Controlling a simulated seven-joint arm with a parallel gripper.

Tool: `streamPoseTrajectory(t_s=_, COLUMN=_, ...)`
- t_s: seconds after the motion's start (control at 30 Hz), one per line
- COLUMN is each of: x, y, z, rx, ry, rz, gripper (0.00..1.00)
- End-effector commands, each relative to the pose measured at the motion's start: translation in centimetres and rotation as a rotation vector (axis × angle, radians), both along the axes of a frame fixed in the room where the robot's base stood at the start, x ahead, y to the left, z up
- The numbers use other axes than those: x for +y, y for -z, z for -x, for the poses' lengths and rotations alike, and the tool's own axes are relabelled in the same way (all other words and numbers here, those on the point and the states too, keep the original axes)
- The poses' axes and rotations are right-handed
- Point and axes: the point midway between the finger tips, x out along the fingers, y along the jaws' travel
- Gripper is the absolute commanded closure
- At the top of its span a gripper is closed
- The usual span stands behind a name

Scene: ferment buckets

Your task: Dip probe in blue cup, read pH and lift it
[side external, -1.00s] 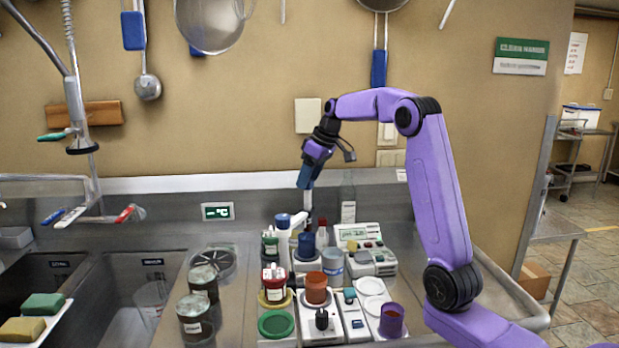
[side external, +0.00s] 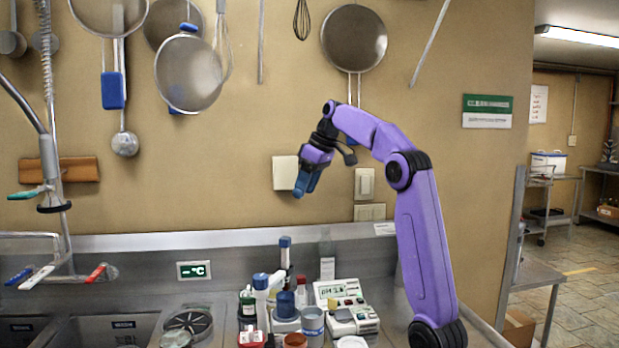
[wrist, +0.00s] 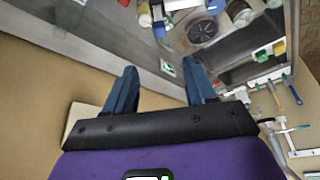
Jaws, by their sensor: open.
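My gripper (side external: 303,188) is high in front of the wall, well above the counter. In the wrist view my gripper (wrist: 160,66) is open, with nothing between its fingers. A probe (side external: 285,252) with a dark blue top and a white band stands upright below it, apart from the fingers. The blue cup (side external: 285,305) is directly under the probe in the side view. The probe's lower end is hidden, so I cannot tell whether it is inside the cup or behind it. The pH meter (side external: 341,291) has a lit display, too small to read surely.
Sinks lie at the left. Utensils hang on the wall; the air around my gripper is clear.

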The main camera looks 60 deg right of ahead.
Motion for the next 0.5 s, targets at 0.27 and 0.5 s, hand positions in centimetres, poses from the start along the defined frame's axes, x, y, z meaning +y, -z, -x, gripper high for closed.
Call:
streamPoseTrajectory(t_s=0.27, x=-0.2, y=-2.1, z=0.8, rx=-0.001, ry=0.001, rz=-0.001, gripper=0.45)
streamPoseTrajectory(t_s=0.5, x=-0.2, y=-2.4, z=1.0, rx=0.000, ry=0.001, rz=-0.001, gripper=0.45)
